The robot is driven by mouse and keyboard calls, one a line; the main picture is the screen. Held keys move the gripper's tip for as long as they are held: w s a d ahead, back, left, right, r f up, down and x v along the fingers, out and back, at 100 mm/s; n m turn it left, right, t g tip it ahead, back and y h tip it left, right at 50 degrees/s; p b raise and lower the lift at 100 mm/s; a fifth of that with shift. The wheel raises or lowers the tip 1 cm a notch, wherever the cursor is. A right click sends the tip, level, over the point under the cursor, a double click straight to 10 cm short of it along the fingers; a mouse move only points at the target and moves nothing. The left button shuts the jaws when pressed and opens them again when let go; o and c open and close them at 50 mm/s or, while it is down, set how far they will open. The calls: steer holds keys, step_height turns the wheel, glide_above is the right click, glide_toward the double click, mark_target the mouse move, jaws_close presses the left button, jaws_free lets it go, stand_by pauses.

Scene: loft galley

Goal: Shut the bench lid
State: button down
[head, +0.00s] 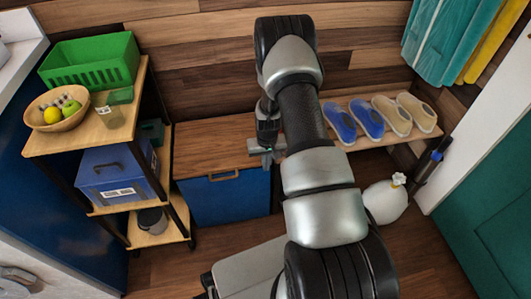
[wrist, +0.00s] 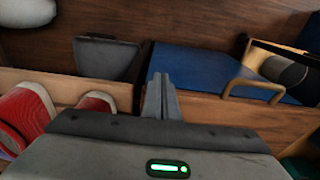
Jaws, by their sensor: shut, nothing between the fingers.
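The bench has a brown wooden lid (head: 215,145) and a blue front (head: 230,202). The lid looks down on the box, with no clear gap at its front edge. A wooden bar handle (head: 223,175) sits at the top of the front, and it also shows in the wrist view (wrist: 255,88). My gripper (head: 268,157) is over the lid's right end near the front edge, shut and empty. Its closed fingers (wrist: 160,88) show in the wrist view, left of the handle. I cannot tell whether they touch the wood. My arm hides the area right of the lid.
A trolley (head: 105,210) stands left of the bench, with a fruit bowl (head: 57,108), green basket (head: 92,63) and blue box (head: 112,172). Blue shoes (head: 353,122) and beige shoes sit on a right-hand shelf. Red shoes (wrist: 30,112) show in the wrist view. A white jug (head: 385,201) stands right.

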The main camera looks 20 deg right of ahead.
steer(key=shift+f, duration=1.05)
